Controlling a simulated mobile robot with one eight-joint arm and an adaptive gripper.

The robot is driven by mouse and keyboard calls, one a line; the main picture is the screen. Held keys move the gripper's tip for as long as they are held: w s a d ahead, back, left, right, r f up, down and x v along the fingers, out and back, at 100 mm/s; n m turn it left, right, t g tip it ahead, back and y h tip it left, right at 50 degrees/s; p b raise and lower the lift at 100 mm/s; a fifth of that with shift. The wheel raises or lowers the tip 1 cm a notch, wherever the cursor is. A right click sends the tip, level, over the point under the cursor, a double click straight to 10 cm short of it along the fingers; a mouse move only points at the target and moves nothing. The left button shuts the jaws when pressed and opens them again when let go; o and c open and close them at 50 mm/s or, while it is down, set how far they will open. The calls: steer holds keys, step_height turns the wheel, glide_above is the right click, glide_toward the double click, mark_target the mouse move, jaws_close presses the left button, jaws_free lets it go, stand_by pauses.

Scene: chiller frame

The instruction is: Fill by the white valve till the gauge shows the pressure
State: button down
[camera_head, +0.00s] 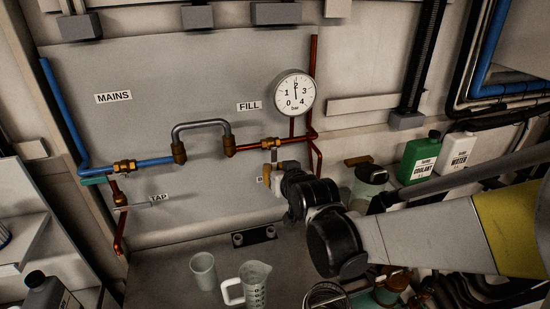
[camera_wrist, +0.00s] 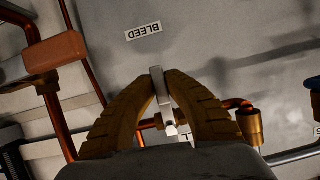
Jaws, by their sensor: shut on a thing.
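The pressure gauge (camera_head: 295,92) is a round white dial marked 0 to 4 bar. Its needle points nearly straight up, about at 2. The FILL label (camera_head: 249,106) is left of it. Below the gauge, a brass valve (camera_head: 270,143) sits on the copper line, with a pale lever (camera_head: 274,157) hanging under it. My gripper (camera_head: 268,171) is at this lever. In the wrist view, my gripper (camera_wrist: 160,75) has its brown ribbed fingers closed on the pale grey lever (camera_wrist: 162,92). The lever's exact angle is hard to judge.
A U-shaped grey hose (camera_head: 201,127) bridges the pipes. The MAINS label (camera_head: 113,97) and TAP lever (camera_head: 137,206) are left. A cup (camera_head: 203,271) and measuring jug (camera_head: 255,286) stand below. Green coolant (camera_head: 420,158) and white water bottles (camera_head: 457,152) stand right.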

steer(key=shift+a, duration=0.15)
steer(key=c, duration=1.4)
jaws_free()
steer(key=shift+s+a, duration=0.1)
steer(key=shift+a, duration=0.2)
steer(key=shift+d, duration=0.2)
steer(key=v, duration=1.2)
steer(key=shift+r, duration=0.1)
